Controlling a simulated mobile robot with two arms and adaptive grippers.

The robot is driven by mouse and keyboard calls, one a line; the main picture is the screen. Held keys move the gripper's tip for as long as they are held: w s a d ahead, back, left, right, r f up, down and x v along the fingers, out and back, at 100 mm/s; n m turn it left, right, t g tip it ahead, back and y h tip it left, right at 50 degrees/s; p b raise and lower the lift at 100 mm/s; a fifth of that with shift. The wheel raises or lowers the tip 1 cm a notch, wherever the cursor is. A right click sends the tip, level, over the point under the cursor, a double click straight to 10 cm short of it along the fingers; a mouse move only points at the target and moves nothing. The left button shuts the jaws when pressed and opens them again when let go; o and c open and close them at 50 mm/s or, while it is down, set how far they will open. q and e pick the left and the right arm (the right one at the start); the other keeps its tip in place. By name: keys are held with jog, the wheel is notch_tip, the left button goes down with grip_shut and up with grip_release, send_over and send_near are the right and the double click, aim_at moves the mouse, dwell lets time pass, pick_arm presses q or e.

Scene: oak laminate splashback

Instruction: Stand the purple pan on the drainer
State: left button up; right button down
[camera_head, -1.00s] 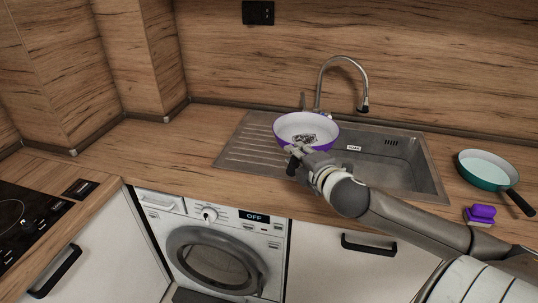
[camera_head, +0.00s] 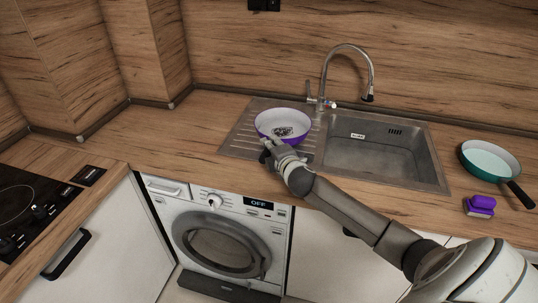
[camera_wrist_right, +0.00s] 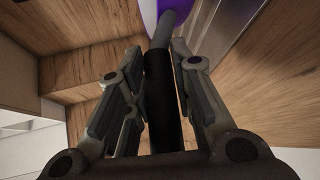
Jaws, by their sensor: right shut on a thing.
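The purple pan (camera_head: 283,124), with a pale inside and a dark printed mark, is over the ribbed drainer (camera_head: 240,143) at the left of the sink. I cannot tell whether its base touches the drainer. My right gripper (camera_head: 268,150) is at the pan's near side, shut on its handle. In the right wrist view the dark handle (camera_wrist_right: 162,100) runs between the fingers of the right gripper (camera_wrist_right: 163,65), and a bit of the purple pan (camera_wrist_right: 150,15) shows at the top. My left gripper is not in view.
The sink basin (camera_head: 380,153) with its tall tap (camera_head: 346,50) is right of the pan. A green pan (camera_head: 490,161) and a purple sponge (camera_head: 481,206) lie on the right counter. The hob (camera_head: 30,205) is at the far left. The counter left of the drainer is clear.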

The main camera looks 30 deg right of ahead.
jog(key=shift+w+f, duration=0.15)
jog(key=shift+w, duration=0.2)
jog(key=shift+w+a+f, duration=0.1)
jog(key=shift+w+f, duration=0.05)
jog(key=shift+f, duration=1.6)
jog(key=shift+f, duration=0.15)
jog(key=c, duration=1.3)
grip_release()
jog(key=shift+o, duration=0.2)
